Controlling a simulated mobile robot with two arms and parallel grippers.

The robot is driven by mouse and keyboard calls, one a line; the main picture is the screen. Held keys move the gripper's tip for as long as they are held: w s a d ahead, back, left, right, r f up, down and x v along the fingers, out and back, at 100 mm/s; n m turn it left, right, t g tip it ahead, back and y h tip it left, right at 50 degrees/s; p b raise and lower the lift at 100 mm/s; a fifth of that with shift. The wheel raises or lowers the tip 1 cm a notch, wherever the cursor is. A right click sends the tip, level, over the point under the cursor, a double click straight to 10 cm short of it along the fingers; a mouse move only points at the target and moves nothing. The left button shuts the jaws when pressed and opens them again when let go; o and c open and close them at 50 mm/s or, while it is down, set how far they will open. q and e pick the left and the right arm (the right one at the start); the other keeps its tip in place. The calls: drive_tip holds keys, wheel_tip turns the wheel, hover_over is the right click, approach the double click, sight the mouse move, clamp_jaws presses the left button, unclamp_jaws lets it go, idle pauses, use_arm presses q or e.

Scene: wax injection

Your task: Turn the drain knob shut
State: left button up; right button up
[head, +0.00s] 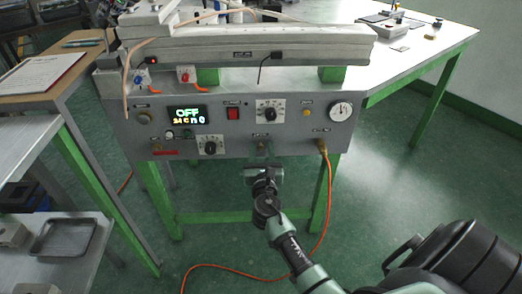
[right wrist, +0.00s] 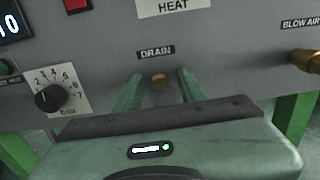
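My right gripper (right wrist: 158,86) is open, with one pale green finger on each side of the knob. Gaps show between the knob and both fingers, so it is not gripped. In the head view my right gripper (head: 262,149) reaches up to the lower middle of the panel and mostly hides the knob. My left gripper is not in view.
A brass blow-air fitting (right wrist: 304,61) with an orange hose (head: 329,190) sits right of the knob. A side table (head: 35,95) stands left.

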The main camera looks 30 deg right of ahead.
clamp_jaws()
drive_tip(key=shift+m, duration=0.4)
drive_tip(key=m+b, duration=0.4)
drive_tip(key=m, duration=0.5)
drive_tip(key=shift+f, duration=0.2)
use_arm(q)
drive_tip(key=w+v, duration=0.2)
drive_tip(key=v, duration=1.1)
use_arm(e)
drive_tip(key=shift+m, duration=0.6)
drive_tip(key=m+b, duration=0.2)
drive_tip(key=m, duration=0.3)
drive_tip(key=shift+d, duration=0.1)
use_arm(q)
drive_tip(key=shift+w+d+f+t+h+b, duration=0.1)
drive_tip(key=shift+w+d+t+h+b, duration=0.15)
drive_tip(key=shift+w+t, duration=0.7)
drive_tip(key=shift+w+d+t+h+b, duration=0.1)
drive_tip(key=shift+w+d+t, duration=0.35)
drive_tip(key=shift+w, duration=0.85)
use_arm(e)
drive_tip(key=shift+m, duration=1.1)
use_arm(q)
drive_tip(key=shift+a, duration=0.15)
